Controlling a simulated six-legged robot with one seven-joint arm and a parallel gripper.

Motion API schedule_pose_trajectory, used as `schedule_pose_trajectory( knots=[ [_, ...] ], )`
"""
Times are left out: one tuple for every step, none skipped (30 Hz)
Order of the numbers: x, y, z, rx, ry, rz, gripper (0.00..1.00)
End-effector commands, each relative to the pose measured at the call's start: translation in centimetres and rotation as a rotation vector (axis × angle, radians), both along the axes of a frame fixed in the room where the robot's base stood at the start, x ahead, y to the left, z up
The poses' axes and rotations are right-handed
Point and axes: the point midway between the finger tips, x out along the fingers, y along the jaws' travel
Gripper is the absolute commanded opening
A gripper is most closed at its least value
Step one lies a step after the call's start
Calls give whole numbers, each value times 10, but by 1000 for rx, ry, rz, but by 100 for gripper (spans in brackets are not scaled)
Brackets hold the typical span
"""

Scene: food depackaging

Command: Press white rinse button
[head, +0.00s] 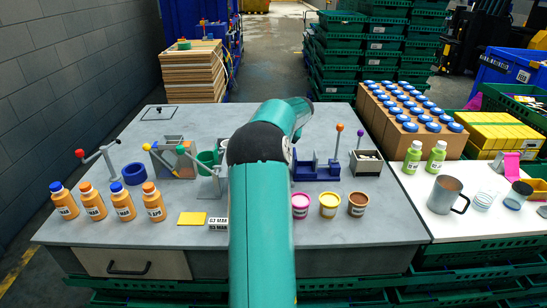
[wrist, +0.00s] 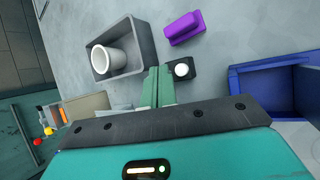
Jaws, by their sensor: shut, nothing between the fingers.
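The white round button (wrist: 181,70) sits on a small black base in the wrist view. My gripper (wrist: 158,70) shows there as two green fingers pressed together with nothing between them. The fingertips are just left of the button in the picture and overlap the edge of its base. I cannot tell whether they touch it or how high they are above it. In the head view my arm hides the gripper and the button.
In the wrist view a grey box (wrist: 138,37) holding a white cup (wrist: 106,59) is at left, with a purple block (wrist: 184,28) above and a blue bin (wrist: 240,85) at right. In the head view, orange bottles (head: 64,201) and small tubs (head: 329,205) stand on the grey table (head: 330,232).

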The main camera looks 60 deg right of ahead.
Motion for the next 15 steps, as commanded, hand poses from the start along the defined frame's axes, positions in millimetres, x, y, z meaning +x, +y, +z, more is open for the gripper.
schedule_pose_trajectory(
  knots=[
    [0,0,0,-5,4,8,0],
    [0,0,1,-11,9,18,0],
    [1,1,1,-24,17,39,0],
    [1,1,2,-36,28,61,0],
    [2,2,3,-51,41,88,0],
    [3,2,4,-78,60,134,0],
    [3,3,5,-101,78,173,0],
    [4,4,6,-126,99,217,0],
    [5,5,8,-163,127,283,0],
    [6,6,9,-191,151,336,0],
    [7,7,11,-220,175,391,0],
    [7,8,13,-260,207,464,0],
    [8,9,14,-288,230,519,0],
    [8,10,15,-317,253,574,0],
    [9,11,17,-354,284,648,0]
  ],
)
